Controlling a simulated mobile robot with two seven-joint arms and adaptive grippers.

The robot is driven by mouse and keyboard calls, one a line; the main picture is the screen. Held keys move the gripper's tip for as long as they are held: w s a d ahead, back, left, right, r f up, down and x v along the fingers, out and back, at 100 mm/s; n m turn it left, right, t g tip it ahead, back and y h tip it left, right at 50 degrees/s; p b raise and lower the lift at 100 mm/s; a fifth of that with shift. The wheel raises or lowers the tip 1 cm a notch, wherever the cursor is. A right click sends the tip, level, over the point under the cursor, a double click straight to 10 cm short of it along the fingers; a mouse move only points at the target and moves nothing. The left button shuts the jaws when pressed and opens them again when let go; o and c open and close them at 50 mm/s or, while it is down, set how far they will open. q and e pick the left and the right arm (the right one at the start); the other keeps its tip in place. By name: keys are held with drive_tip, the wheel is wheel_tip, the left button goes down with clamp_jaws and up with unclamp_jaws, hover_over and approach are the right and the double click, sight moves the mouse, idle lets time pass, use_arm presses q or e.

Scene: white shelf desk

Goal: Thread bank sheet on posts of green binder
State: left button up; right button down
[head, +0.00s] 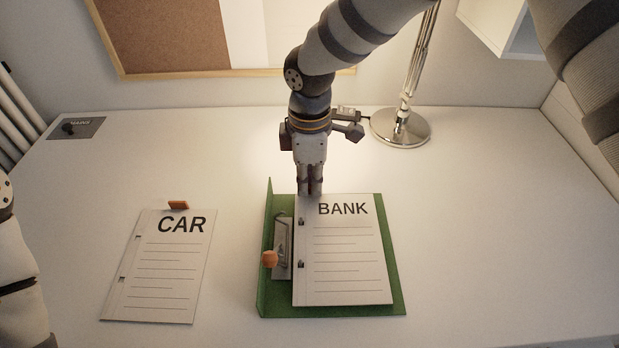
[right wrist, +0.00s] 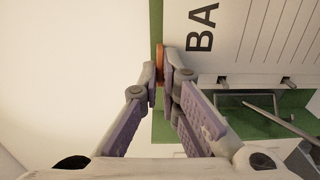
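The white bank sheet (head: 345,285) lies over the open green binder (head: 398,290), its left edge beside the metal clasp (head: 283,235) with an orange-knobbed lever (head: 269,258). Two dark hole marks show along that edge. In the right wrist view, dark bits show at the sheet's holes (right wrist: 222,80); I cannot tell whether the posts pass through them. My right gripper (head: 311,194) is at the sheet's top left edge. In the right wrist view its fingers are shut on the sheet's orange tab (right wrist: 160,60). My left gripper is out of view.
A car sheet (head: 160,285) with an orange tab (head: 178,205) lies on the white desk (head: 90,200) to the left. A lamp (head: 400,128) stands at the back right. A dark plate (head: 76,128) sits at the back left. The desk's right side is clear.

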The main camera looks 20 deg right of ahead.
drive_tip(key=c, duration=1.7)
unclamp_jaws()
wheel_tip(320, 180, up, 12)
drive_tip(key=shift+w+f, duration=0.1)
